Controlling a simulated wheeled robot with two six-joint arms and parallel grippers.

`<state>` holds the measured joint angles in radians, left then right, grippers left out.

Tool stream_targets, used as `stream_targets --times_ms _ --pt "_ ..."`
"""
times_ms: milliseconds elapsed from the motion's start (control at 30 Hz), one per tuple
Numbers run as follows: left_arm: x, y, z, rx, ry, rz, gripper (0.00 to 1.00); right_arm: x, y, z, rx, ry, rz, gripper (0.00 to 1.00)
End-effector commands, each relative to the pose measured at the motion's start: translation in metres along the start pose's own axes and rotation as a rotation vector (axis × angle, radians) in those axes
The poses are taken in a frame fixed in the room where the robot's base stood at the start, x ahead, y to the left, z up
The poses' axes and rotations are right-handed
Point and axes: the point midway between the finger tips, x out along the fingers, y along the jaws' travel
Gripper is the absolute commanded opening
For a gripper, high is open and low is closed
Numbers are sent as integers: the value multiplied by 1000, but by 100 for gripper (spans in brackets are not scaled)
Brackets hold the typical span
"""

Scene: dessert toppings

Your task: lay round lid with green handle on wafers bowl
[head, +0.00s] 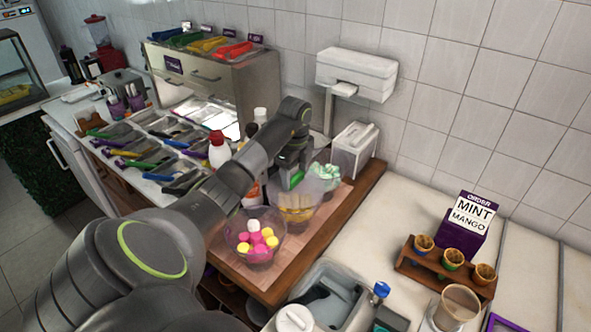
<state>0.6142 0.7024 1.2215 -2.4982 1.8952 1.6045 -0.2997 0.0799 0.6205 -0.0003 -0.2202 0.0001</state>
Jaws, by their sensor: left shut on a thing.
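My left gripper (287,170) reaches over the counter from the left and points down. It is shut on the green handle (294,180) of the round lid, whose body is clear and hard to make out. The wafers bowl (299,223) is clear, with tan wafers in it, and stands just below the gripper. The lid appears to be over or close above this bowl; I cannot tell whether it touches the rim. My arm and gripper hide part of the lid and the area behind. My right gripper is not in view.
A clear bowl of pink, yellow and white sweets (255,243) stands in front left. A bowl with mint-green pieces (328,173) stands behind.

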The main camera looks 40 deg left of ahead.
Motion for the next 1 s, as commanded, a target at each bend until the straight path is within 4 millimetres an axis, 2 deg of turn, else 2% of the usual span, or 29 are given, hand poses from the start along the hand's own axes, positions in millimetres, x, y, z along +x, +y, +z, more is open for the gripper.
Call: stream_targets --times_ms 1000 --pt "14 1 0 0 0 -1 30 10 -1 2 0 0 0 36"
